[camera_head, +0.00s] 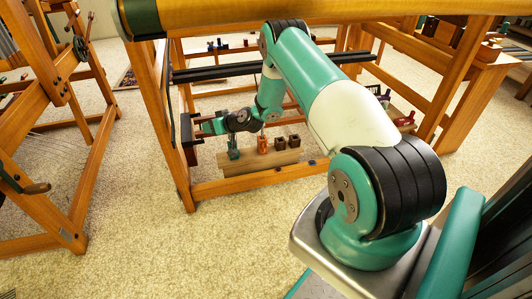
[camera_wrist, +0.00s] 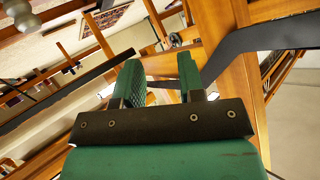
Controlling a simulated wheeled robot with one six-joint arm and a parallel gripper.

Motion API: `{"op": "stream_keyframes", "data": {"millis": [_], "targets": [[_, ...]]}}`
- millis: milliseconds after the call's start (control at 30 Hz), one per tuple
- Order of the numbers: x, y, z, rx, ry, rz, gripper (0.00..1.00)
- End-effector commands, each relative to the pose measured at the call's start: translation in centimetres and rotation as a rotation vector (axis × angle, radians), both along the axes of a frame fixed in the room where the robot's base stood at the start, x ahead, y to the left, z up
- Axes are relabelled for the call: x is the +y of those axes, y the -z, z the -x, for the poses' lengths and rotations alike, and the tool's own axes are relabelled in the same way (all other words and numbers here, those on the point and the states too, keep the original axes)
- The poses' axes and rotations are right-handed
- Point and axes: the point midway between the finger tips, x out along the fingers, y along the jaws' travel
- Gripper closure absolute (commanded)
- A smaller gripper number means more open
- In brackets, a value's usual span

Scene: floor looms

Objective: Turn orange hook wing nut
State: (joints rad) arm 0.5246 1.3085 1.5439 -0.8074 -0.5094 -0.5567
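An orange hook-shaped piece (camera_head: 262,145), likely the orange hook wing nut, stands on a wooden block low in the loom frame in the head view. A teal piece (camera_head: 233,149) stands just left of it, and dark brown pieces (camera_head: 286,142) stand to its right. My gripper (camera_head: 196,128) is left of and slightly above the orange piece, apart from it and pointing left toward the loom's front post. In the wrist view my gripper's two green fingers (camera_wrist: 160,76) are parted with nothing held between them. The orange piece does not show in the wrist view.
The loom's wooden post (camera_head: 184,160) stands close to my gripper, and the lower rail (camera_head: 245,184) runs in front of the wooden block (camera_head: 240,166). A dark bar (camera_wrist: 262,40) crosses the wrist view. Open carpet (camera_head: 150,240) lies in front.

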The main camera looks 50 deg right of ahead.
Motion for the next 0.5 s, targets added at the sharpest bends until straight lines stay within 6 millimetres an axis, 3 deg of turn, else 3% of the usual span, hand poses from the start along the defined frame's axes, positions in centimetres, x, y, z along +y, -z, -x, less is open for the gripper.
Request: {"op": "stream_keyframes", "data": {"millis": [33,133,233,400,500], "targets": [[-2.1,3.1,0.6,-0.048,0.056,-0.019,0.64],[-5.6,7.5,2.2,-0.164,0.172,-0.037,0.64],[-8.7,11.8,5.2,-0.266,0.309,-0.047,0.64],[-11.7,17.8,12.3,-0.395,0.553,-0.051,0.64],[-12.4,20.1,16.1,-0.439,0.672,-0.047,0.64]]}}
